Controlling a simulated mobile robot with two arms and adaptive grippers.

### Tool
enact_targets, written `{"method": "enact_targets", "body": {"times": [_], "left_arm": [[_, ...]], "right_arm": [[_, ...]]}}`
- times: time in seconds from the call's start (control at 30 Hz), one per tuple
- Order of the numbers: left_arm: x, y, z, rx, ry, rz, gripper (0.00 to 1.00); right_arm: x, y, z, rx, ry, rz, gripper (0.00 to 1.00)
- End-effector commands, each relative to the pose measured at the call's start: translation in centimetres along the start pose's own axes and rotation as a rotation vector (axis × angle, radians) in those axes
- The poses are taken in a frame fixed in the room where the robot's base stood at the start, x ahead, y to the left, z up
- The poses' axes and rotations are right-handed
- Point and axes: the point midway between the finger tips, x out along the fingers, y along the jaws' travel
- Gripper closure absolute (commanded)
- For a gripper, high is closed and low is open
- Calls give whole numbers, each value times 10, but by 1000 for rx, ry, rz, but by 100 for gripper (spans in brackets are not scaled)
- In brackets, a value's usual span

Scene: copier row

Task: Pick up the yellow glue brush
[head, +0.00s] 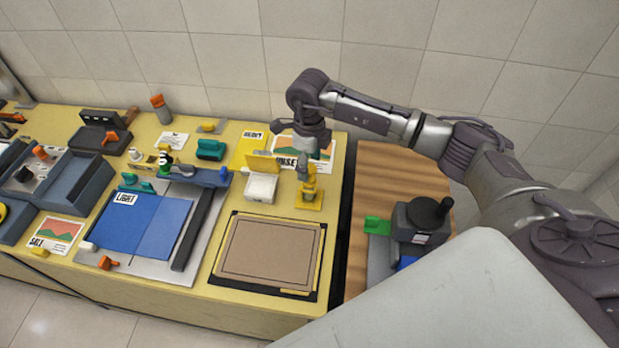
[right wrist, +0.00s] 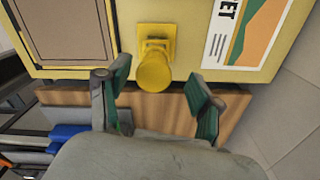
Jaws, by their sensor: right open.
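The yellow glue brush (head: 310,188) appears as an upright yellow piece on a square yellow base, near the right edge of the yellow table. In the right wrist view the yellow piece (right wrist: 154,70) shows its round top, with the square base behind it. My right gripper (head: 304,168) is above the brush in the head view and hides part of its top. In the right wrist view my right gripper (right wrist: 158,98) is open, its two green-padded fingers wide apart and nothing between their tips. The brush lies just beyond them. My left gripper is not in view.
A white box with a raised yellow lid (head: 262,187) stands left of the brush. A framed brown board (head: 268,254) lies in front. Printed sheets (head: 322,158) lie behind. A wooden surface (head: 385,165) with a dark device (head: 421,220) is to the right, across a gap.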

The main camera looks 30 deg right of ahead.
Motion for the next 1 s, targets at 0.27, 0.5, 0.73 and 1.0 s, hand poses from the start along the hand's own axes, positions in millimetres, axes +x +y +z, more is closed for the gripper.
{"method": "enact_targets", "body": {"times": [0.27, 0.5, 0.73, 1.0], "left_arm": [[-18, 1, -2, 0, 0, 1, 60], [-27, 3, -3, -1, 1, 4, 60], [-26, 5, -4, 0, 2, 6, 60], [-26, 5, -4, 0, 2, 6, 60]], "right_arm": [[23, 5, -3, -1, 3, 4, 35], [55, 6, -3, -1, 0, 2, 35], [58, 5, -3, -2, -2, 1, 35], [58, 5, -3, -1, -2, 1, 75]]}}
